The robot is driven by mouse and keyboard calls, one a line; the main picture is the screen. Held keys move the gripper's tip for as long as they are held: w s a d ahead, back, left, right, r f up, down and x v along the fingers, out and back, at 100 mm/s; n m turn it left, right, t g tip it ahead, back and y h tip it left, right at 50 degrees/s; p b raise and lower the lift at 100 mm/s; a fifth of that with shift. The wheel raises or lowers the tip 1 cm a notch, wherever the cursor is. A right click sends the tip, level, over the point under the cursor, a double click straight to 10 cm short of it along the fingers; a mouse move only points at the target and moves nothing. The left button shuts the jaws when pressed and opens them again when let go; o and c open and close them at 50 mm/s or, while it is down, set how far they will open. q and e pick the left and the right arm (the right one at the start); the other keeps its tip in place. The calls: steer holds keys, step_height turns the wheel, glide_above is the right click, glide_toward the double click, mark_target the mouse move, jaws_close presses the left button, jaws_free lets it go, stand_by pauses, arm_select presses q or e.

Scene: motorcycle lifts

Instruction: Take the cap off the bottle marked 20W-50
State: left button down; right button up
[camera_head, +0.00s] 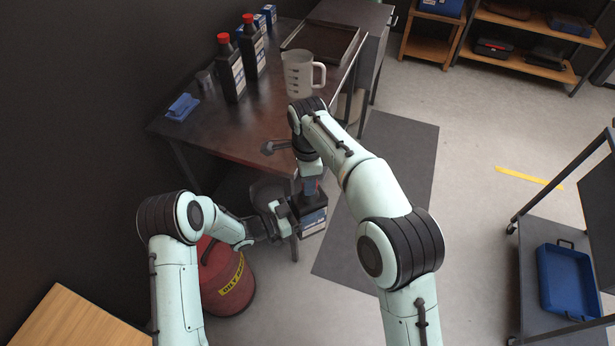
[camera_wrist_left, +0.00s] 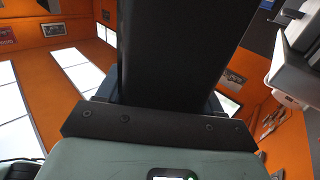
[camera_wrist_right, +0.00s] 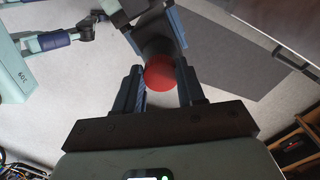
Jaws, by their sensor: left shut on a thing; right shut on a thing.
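A black bottle (camera_head: 313,222) with a white and blue label is held off the table, in front of its near edge; I cannot read its marking. My left gripper (camera_head: 290,212) is shut on the bottle's body from the side. The bottle also fills the middle of the left wrist view (camera_wrist_left: 165,50). My right gripper (camera_head: 310,184) points down from above and is shut on the bottle's top. In the right wrist view the red cap (camera_wrist_right: 160,73) sits between its two fingers. I cannot tell whether the cap is apart from the neck.
On the dark table (camera_head: 190,140) stand two more black bottles (camera_head: 231,75) (camera_head: 252,50) with red caps, a measuring jug (camera_head: 298,75), a blue item (camera_head: 182,107) and a tray (camera_head: 340,47). A red waste can (camera_head: 225,280) stands below my left arm. The floor mat (camera_head: 400,170) is clear.

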steer(key=n, duration=0.5)
steer(key=shift+s+a, duration=0.1)
steer(key=shift+s, duration=0.2)
steer(key=n, duration=0.6)
steer(key=shift+d+n, duration=0.25)
steer(key=shift+n, duration=0.05)
steer(key=n, duration=0.4)
steer(key=shift+d+n, duration=0.1)
steer(key=shift+n, duration=0.2)
steer(key=n, duration=0.6)
steer(key=shift+w+d+n, duration=0.2)
steer(key=shift+w+n, duration=0.05)
steer(key=shift+n, duration=0.05)
steer(key=n, duration=0.4)
steer(key=shift+w+n, duration=0.2)
steer(key=shift+n, duration=0.1)
steer(key=n, duration=0.6)
steer(key=shift+w+n, duration=0.2)
steer(key=shift+n, duration=0.1)
steer(key=n, duration=0.4)
steer(key=shift+w, duration=0.1)
steer(key=n, duration=0.5)
steer(key=shift+w+a+r+n, duration=0.1)
steer(key=shift+a+n, duration=0.1)
steer(key=shift+n, duration=0.1)
